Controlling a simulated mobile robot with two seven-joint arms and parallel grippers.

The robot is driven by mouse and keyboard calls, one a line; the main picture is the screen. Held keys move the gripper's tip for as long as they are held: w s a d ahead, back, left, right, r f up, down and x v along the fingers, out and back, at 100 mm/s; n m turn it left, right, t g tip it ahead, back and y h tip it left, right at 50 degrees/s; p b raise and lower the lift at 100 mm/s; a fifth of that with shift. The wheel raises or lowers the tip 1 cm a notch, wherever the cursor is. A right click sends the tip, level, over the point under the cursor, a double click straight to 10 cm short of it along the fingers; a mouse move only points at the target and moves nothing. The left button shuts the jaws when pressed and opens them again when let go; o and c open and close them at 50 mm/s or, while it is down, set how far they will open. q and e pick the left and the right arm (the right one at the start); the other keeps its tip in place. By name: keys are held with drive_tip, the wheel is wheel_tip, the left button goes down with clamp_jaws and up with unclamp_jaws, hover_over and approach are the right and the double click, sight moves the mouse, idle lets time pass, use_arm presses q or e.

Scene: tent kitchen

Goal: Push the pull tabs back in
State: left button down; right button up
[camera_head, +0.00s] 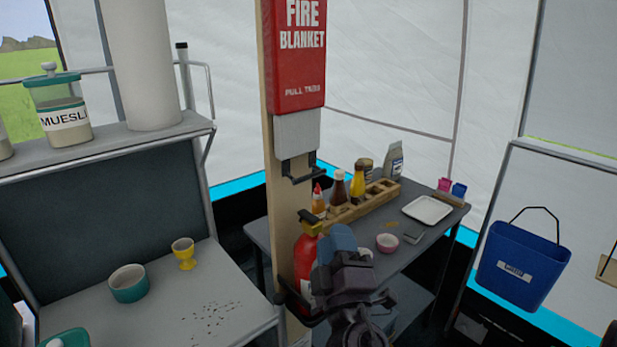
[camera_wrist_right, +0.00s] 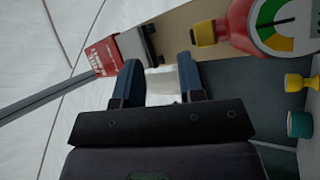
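The red fire blanket case (camera_head: 297,55) is fixed high on a wooden post. A pale grey piece (camera_head: 297,135) extends below its lower edge, and black pull tabs (camera_head: 302,172) hang at the bottom. In the right wrist view, the case (camera_wrist_right: 103,57), pale piece (camera_wrist_right: 131,43) and black tabs (camera_wrist_right: 150,42) lie beyond the fingers. My right gripper (camera_head: 343,240) is below and right of the tabs, apart from them. In the wrist view its blue fingers (camera_wrist_right: 157,70) are spread with nothing clearly held between them. My left gripper is not in view.
A red fire extinguisher (camera_head: 306,252) stands against the post close to my right gripper. Behind is a grey table (camera_head: 410,250) with bottles in a wooden rack (camera_head: 362,203), a white tray (camera_head: 428,209) and a pink bowl (camera_head: 387,243). A shelf counter (camera_head: 215,305) is left.

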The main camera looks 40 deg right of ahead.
sight(309, 176)
drive_tip(key=w+r+n+p, duration=0.1)
drive_tip(key=w+r, duration=0.1)
drive_tip(key=w+r+n+t+y+p, duration=0.1)
drive_tip(key=w+r, duration=0.2)
drive_tip(key=w+d+r+n+t+p, duration=0.1)
drive_tip(key=w+r+p, duration=0.1)
drive_tip(key=w, duration=0.1)
drive_tip(key=shift+r+y, duration=0.3)
drive_tip(key=shift+w+d+r, duration=0.25)
drive_tip(key=shift+w, duration=0.35)
clamp_jaws()
